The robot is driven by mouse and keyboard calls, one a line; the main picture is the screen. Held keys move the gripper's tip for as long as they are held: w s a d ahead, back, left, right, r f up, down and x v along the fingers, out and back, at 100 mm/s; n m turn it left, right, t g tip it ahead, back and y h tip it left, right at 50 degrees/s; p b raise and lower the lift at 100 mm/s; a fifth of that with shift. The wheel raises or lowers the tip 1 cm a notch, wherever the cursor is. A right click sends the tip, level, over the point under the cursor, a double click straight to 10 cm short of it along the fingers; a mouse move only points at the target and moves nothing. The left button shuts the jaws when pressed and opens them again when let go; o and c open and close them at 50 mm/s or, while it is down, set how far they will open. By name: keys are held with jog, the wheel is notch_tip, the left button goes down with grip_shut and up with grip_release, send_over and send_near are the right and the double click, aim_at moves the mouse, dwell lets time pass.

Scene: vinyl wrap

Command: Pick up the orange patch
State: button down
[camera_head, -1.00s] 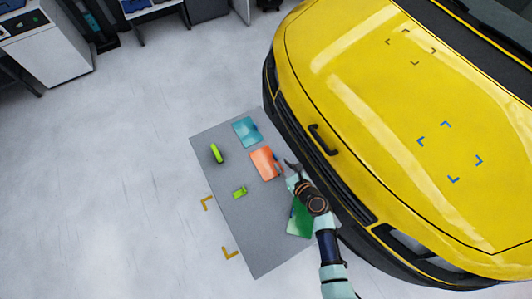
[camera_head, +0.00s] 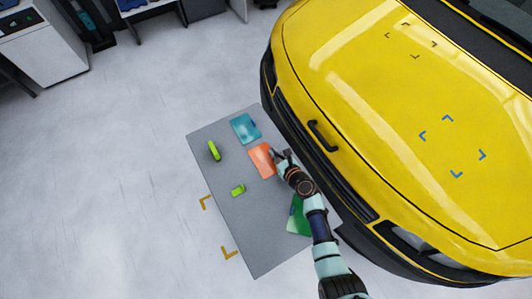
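The orange patch (camera_head: 261,161) lies flat on the grey table (camera_head: 250,225), near the edge closest to the car. My gripper (camera_head: 279,156) is at the patch's right edge and covers a small part of it. The fingers look spread, but they are small here, and I cannot tell whether they touch the patch. The patch looks flat on the table.
A blue patch (camera_head: 244,129) lies just above the orange one, and a green patch (camera_head: 297,218) lies partly under my arm. Two lime-green tools (camera_head: 214,151) (camera_head: 238,190) are on the table. The yellow car (camera_head: 370,110) stands close at the right.

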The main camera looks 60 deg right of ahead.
notch_tip(320, 180, up, 20)
jog(key=p, duration=1.2)
